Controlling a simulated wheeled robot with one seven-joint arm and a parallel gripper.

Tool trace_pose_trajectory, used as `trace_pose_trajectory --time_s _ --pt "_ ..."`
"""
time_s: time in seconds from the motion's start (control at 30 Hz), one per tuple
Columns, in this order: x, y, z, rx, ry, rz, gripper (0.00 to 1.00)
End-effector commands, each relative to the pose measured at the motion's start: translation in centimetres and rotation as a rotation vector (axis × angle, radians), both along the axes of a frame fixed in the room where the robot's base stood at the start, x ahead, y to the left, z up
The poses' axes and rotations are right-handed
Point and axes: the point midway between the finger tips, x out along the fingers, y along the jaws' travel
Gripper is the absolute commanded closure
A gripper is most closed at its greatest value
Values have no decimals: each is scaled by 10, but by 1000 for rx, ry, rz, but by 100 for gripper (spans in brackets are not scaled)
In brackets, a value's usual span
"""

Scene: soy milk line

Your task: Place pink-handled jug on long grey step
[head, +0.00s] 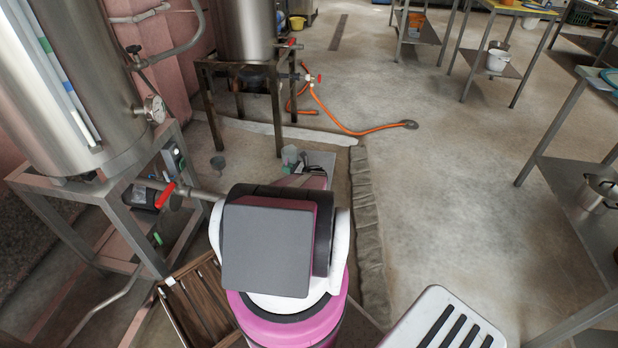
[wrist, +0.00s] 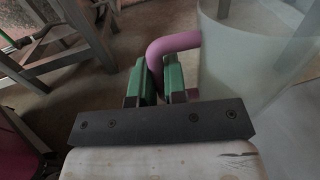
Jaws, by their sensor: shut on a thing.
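The pink-handled jug (wrist: 250,55) is translucent and fills the right of the wrist view. Its pink handle (wrist: 178,43) bends into the gap between the green fingers of my gripper (wrist: 159,80), which is shut on it. In the head view the jug (head: 290,155) is small, seen just beyond my arm, with my gripper (head: 296,168) beside it.
A steel tank (head: 70,90) on a grey frame, with a red-handled valve (head: 166,195), stands at the left. Another tank (head: 246,30) sits on a dark stand behind. A low rough kerb (head: 367,220) runs along the right. Open floor (head: 450,180) lies beyond it.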

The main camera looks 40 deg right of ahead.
Motion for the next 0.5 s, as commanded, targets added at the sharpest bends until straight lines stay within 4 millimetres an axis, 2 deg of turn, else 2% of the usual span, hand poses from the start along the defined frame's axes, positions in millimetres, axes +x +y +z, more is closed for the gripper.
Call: trace_pose_trajectory --time_s 0.5 --pt "-24 -93 -58 0 0 -3 100"
